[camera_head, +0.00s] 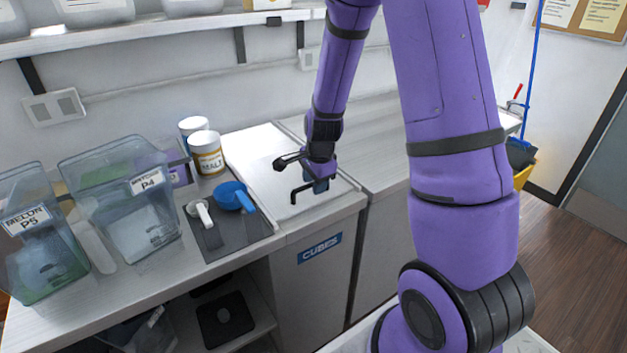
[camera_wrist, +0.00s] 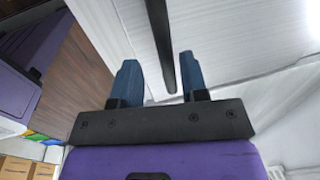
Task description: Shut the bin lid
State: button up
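The bin (camera_head: 320,255) is the grey cabinet marked CUBES in the counter. Its pale lid (camera_head: 262,165) looks flat and level with the counter; I cannot tell whether it is fully seated. A black bar handle (camera_head: 296,194) sits near the lid's front edge. My gripper (camera_head: 316,187) is over the lid, at the handle. In the wrist view, the two blue fingers of my gripper (camera_wrist: 158,68) are apart. The black bar (camera_wrist: 160,35) runs between them with gaps on both sides. The lid surface (camera_wrist: 225,35) lies behind the fingers. Contact with the handle is not clear.
Left of the lid are a dark mat (camera_head: 222,232) with a blue scoop (camera_head: 231,195) and a white scoop (camera_head: 199,211), a MALT jar (camera_head: 207,155), and clear tubs (camera_head: 130,205). The counter right of the lid (camera_head: 375,130) is bare. A shelf (camera_head: 150,33) hangs above.

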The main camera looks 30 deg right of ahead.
jog(key=shift+w, duration=0.15)
jog(key=shift+r, duration=0.55)
notch_tip(320, 180, up, 10)
jog(key=s, duration=0.2)
jog(key=shift+f, duration=0.25)
jog(key=shift+s, duration=0.1)
jog(key=s+a+r+n+t, duration=0.1)
jog(key=s+a+r+n, duration=0.3)
jog(key=s+r+n, duration=0.5)
jog(key=s+a+r+n+t, duration=0.2)
jog(key=s+a+r+n, duration=0.2)
jog(key=s+r+n, duration=0.5)
jog(key=s+r, duration=0.1)
jog(key=s, duration=0.3)
jog(key=shift+s, duration=0.35)
jog(key=shift+a, duration=0.1)
